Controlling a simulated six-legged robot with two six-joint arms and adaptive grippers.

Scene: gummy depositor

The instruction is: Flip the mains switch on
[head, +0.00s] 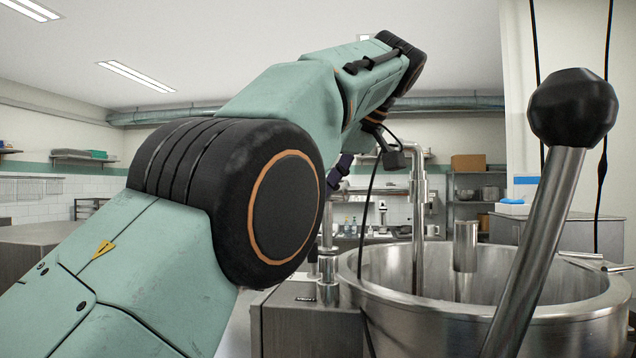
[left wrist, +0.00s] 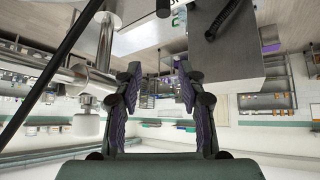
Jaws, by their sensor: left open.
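I cannot pick out the mains switch with certainty in either view. My left arm crosses the head view from the lower left. Its gripper (head: 340,170) is mostly hidden behind the arm, with a small dark purple part showing beside the steel pipework. In the left wrist view, which is upside down, my left gripper (left wrist: 160,88) is open, its two purple-padded fingers wide apart with nothing between them. Beyond the fingers are a grey metal cabinet (left wrist: 225,65) and a pale surface with a black knob (left wrist: 163,9). My right gripper is in neither view.
A large steel kettle (head: 450,325) stands at the lower right, with upright pipes (head: 417,205) at its rim. A steel lever with a black ball knob (head: 573,108) rises close in front of it. A metal cabinet (head: 290,330) adjoins the kettle. Dark cables hang nearby.

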